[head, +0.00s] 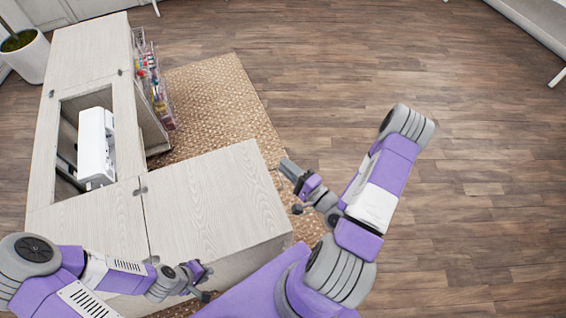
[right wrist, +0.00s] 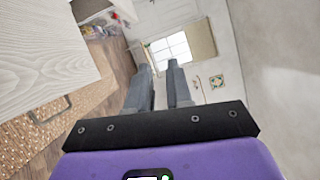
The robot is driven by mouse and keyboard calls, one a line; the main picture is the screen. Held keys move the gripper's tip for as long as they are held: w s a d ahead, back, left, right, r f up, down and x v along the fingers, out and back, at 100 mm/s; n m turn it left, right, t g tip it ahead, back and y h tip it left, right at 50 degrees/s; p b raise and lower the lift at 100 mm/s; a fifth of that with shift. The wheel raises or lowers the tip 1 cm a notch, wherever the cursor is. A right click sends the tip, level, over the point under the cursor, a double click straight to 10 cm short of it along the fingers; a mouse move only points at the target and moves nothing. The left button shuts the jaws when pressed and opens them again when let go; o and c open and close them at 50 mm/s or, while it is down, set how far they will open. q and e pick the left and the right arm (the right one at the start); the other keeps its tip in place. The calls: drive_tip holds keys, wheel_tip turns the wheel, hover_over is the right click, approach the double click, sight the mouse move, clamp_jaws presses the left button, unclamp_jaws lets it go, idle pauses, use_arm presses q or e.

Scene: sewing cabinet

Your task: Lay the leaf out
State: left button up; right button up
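The pale wood-grain leaf (head: 215,195) lies flat, level with the cabinet top (head: 90,45), and reaches out to the right of it. A seam with a small hinge (head: 140,190) runs along its left edge. A pale panel also fills the upper left of the right wrist view (right wrist: 40,45). My right gripper (head: 291,172) is just off the leaf's right edge. Its two fingers (right wrist: 159,85) stand apart with nothing between them. My left gripper (head: 204,282) is by the leaf's near edge, its fingers apart and empty.
A white sewing machine (head: 96,147) sits in the cabinet's opening. A rack of colored spools (head: 153,85) hangs on the cabinet's far right side. A woven rug (head: 222,100) lies beneath. A potted plant (head: 27,55) stands at upper left. The wooden floor (head: 480,190) at right is clear.

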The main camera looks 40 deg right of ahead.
drive_tip(key=shift+s+d+p, duration=0.15)
drive_tip(key=shift+s+p, duration=0.1)
drive_tip(key=shift+s, duration=0.7)
drive_tip(key=shift+s+d+p, duration=0.15)
drive_tip(key=shift+s+p, duration=0.1)
drive_tip(key=shift+s, duration=0.7)
drive_tip(key=shift+f, duration=0.1)
